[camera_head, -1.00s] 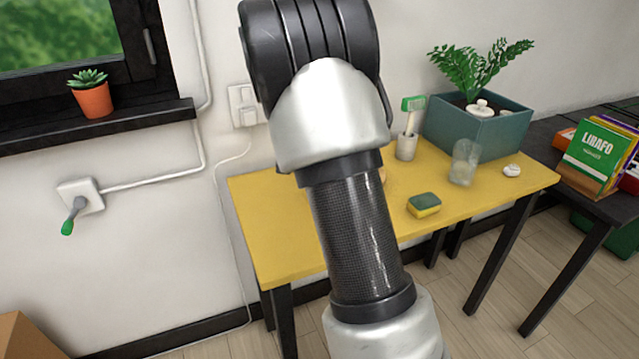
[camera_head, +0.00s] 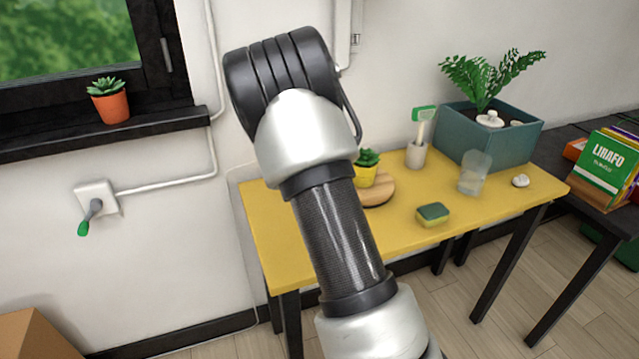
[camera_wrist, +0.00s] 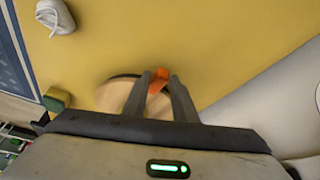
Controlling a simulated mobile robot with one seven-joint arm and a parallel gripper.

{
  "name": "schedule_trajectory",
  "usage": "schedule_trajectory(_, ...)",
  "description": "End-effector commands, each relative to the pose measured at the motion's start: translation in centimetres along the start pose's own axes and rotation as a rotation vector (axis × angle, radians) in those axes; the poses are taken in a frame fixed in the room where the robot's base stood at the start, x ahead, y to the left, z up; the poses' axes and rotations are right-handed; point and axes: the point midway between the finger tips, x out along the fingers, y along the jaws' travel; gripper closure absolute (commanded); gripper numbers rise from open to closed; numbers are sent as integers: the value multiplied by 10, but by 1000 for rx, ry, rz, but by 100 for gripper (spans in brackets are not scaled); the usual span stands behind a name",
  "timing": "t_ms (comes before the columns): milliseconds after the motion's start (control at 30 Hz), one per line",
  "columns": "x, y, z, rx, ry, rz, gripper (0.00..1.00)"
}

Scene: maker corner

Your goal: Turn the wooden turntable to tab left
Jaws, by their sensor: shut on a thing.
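The wooden turntable (camera_head: 379,191) is a round, light disc on the yellow table, partly hidden behind my arm in the head view. My gripper (camera_wrist: 163,76) is shut on an orange tab (camera_wrist: 158,79) at the disc's edge. The fingers cover part of the disc and tab. In the head view my gripper is hidden behind my arm.
The yellow table (camera_head: 405,228) also holds a sponge (camera_head: 433,214), a clear cup (camera_head: 475,173), a brush in a holder (camera_head: 417,154), a white pebble-like object (camera_head: 520,181) and a teal planter (camera_head: 487,140). Bare table lies between the turntable and sponge.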

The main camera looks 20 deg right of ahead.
Motion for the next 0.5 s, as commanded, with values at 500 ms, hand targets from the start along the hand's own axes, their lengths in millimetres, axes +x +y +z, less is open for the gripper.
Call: schedule_trajectory(500,-1,-3,-11,2,20,-15,64)
